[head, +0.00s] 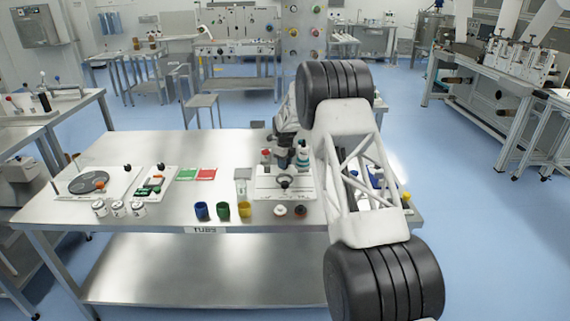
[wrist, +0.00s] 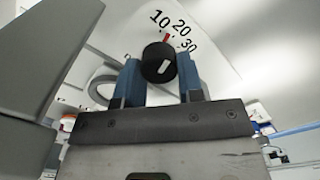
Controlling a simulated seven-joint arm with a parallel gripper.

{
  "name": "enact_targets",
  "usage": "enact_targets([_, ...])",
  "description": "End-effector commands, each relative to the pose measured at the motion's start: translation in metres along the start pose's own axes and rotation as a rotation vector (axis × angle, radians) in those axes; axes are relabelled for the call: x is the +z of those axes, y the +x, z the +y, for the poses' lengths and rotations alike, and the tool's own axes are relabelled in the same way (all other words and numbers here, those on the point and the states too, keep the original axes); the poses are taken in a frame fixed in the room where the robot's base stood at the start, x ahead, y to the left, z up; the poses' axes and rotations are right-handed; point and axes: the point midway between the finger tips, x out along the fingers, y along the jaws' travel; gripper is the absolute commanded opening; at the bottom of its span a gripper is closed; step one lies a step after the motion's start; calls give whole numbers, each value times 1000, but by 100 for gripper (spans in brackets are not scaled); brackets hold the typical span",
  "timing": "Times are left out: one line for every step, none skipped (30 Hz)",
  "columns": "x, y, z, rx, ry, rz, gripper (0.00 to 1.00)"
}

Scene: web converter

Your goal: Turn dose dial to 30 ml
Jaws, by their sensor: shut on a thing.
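The dose dial is a black round knob (wrist: 158,64) with a white mark on its face, in the middle of the wrist view. The numbers 10, 20 and 30 (wrist: 180,27) are printed on the pale surface behind it. A red pointer (wrist: 166,38) at its upper edge points between 10 and 20. My gripper (wrist: 158,78) has a blue finger on each side of the knob and is shut on it. In the head view my arm reaches over the table to the device on a white base plate (head: 303,194); dial and fingertips cannot be made out there.
The steel table (head: 160,228) also holds a grey disc (head: 78,184), several white jars (head: 118,209), blue (head: 201,211), green (head: 223,211) and yellow (head: 245,209) cups, and red and green cards (head: 187,175).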

Motion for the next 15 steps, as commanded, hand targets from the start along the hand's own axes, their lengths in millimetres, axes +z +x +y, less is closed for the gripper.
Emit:
enact_targets([1,0,0,-1,26,-1,11])
enact_targets([1,-1,0,-1,43,-1,11])
enact_targets([1,-1,0,-1,61,-1,11])
enact_targets([1,0,1,-1,75,-1,11])
enact_targets([1,0,1,0,86,-1,11])
enact_targets([1,0,1,0,100,-1,11])
enact_targets([1,0,1,-1,108,-1,11])
enact_targets([1,0,1,-1,115,-1,11])
enact_targets([1,0,1,-1,123,-1,11])
enact_targets([1,0,1,-1,128,-1,11])
enact_targets([1,0,1,-1,131,-1,11])
enact_targets([1,-1,1,-1,134,-1,11])
enact_targets([1,-1,1,-1,135,-2,11])
enact_targets([1,-1,1,-1,136,-2,11])
enact_targets([1,-1,1,-1,136,-2,11])
